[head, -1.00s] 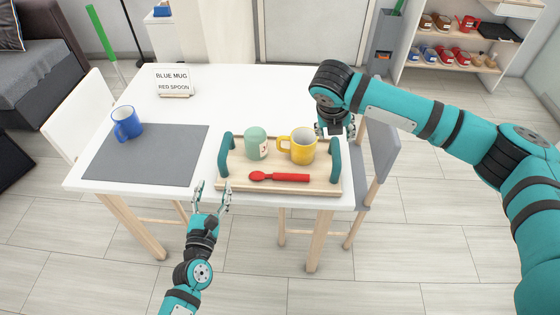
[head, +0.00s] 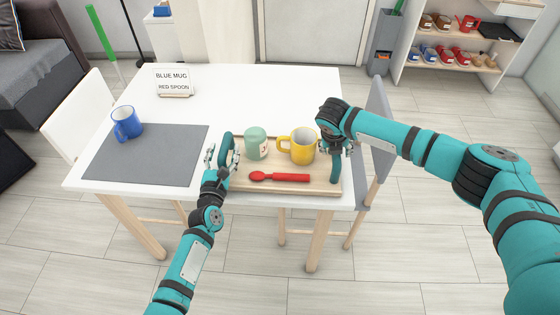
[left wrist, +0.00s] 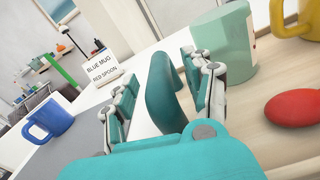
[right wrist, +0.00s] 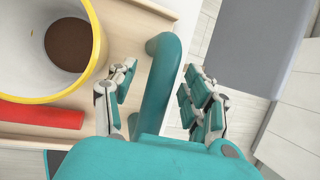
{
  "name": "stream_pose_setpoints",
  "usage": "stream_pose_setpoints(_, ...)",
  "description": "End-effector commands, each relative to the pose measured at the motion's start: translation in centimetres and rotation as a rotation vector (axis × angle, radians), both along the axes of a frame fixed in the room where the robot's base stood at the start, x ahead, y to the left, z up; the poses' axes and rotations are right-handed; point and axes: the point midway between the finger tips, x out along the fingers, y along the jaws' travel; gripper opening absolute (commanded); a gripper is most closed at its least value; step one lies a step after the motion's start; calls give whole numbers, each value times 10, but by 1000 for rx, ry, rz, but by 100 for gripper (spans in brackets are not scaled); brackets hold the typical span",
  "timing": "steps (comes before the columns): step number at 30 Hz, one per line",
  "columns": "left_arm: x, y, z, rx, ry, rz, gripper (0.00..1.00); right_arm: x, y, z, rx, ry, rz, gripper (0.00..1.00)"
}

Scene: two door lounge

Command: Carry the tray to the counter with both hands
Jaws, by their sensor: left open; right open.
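The wooden tray (head: 290,189) lies on the white table near its front right edge. It has a teal handle at each end and carries a green cup (head: 256,144), a yellow mug (head: 301,147) and a red spoon (head: 279,177). My left gripper (head: 222,156) is open, with its fingers on either side of the left handle (left wrist: 163,90). My right gripper (head: 335,148) is open at the right end; the right wrist view shows its fingers on either side of the right handle (right wrist: 158,85). I see no counter that I can identify.
A blue mug (head: 127,123) stands on a grey mat (head: 150,160) at the table's left. A sign (head: 173,80) reading "BLUE MUG RED SPOON" stands behind. Grey-backed chair (head: 380,120) is close to the right edge.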

Motion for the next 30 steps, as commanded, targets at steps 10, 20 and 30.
stream_pose_setpoints(10,0,0,0,0,0,0,24,0,0,0,0,1,0,24)
stream_pose_setpoints(20,-1,0,0,0,0,0,0,0,0,0,0,1,0,0)
stream_pose_setpoints(30,0,0,2,0,-3,0,0,0,1,2,0,-2,2,0)
